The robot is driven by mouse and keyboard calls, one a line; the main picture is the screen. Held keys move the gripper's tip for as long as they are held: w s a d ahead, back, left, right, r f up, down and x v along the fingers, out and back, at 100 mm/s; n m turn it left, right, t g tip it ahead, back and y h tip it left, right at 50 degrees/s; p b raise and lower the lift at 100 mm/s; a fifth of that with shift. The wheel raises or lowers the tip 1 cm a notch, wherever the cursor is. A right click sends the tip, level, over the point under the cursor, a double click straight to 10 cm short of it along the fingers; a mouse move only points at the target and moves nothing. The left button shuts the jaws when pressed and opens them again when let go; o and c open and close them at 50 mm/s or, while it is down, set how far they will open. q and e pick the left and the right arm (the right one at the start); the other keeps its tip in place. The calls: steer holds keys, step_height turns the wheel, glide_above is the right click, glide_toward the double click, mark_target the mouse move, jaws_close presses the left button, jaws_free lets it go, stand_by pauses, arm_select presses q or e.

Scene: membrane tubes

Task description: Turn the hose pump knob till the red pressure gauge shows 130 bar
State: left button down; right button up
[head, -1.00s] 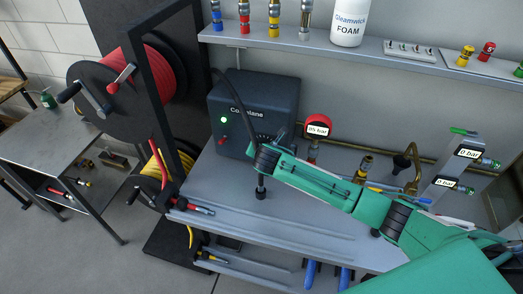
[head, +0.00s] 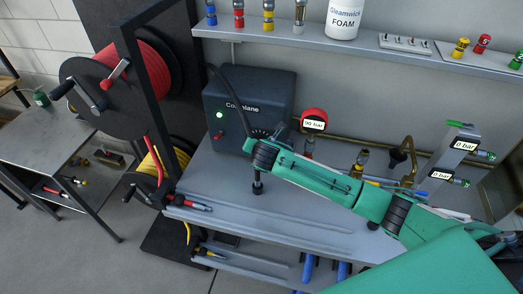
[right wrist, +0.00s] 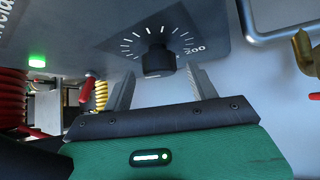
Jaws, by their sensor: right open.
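The dark grey pump box (head: 262,93) stands on the bench with its green lamp lit. Its black knob (right wrist: 158,62) sits on a dial with white tick marks in the right wrist view; the arm hides it in the head view. My right gripper (right wrist: 160,88) is open, with one finger on each side just below the knob. I cannot tell whether either finger touches it. The red pressure gauge (head: 314,115) stands to the right of the pump, and its label appears to read 90 bar. My left gripper is not in view.
A red hose reel (head: 140,80) stands left of the pump. A shelf (head: 365,47) with couplings and a foam bottle (head: 344,20) runs above. The bench front is mostly clear.

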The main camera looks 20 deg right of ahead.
steer(key=b+v, duration=0.3)
steer(key=v, duration=0.9)
steer(key=shift+s, duration=0.25)
steer(key=shift+r, duration=0.1)
